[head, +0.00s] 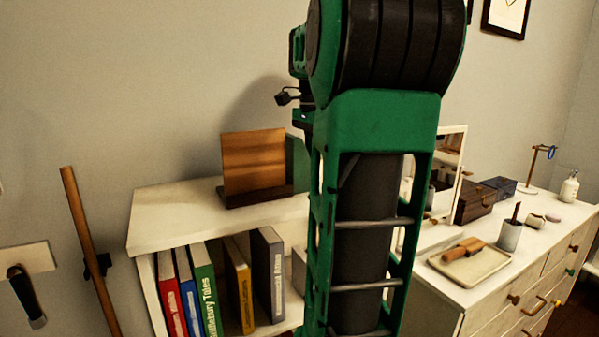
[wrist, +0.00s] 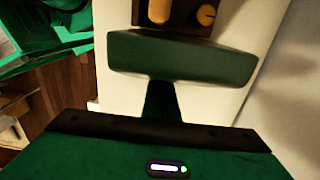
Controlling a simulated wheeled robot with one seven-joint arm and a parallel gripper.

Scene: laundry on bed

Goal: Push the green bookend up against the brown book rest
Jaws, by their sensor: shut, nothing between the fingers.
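The brown book rest (head: 253,162) stands on the white shelf top in the head view, a tilted wooden panel on a dark base. The green bookend (head: 297,160) shows just to its right, partly hidden by my arm; any gap between them cannot be told. In the wrist view the bookend (wrist: 182,60) is a wide dark green plate across the upper middle, with part of the book rest (wrist: 180,18) beyond it. My gripper (wrist: 163,86) is shut and empty. Its fingertips meet the near side of the plate in the picture; contact is not certain.
The shelf top (head: 165,212) is clear left of the book rest, with several books below. The wall runs close behind. A dresser (head: 470,297) with a tray (head: 470,263), a cup and boxes stands to the right. My arm hides the shelf's right part.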

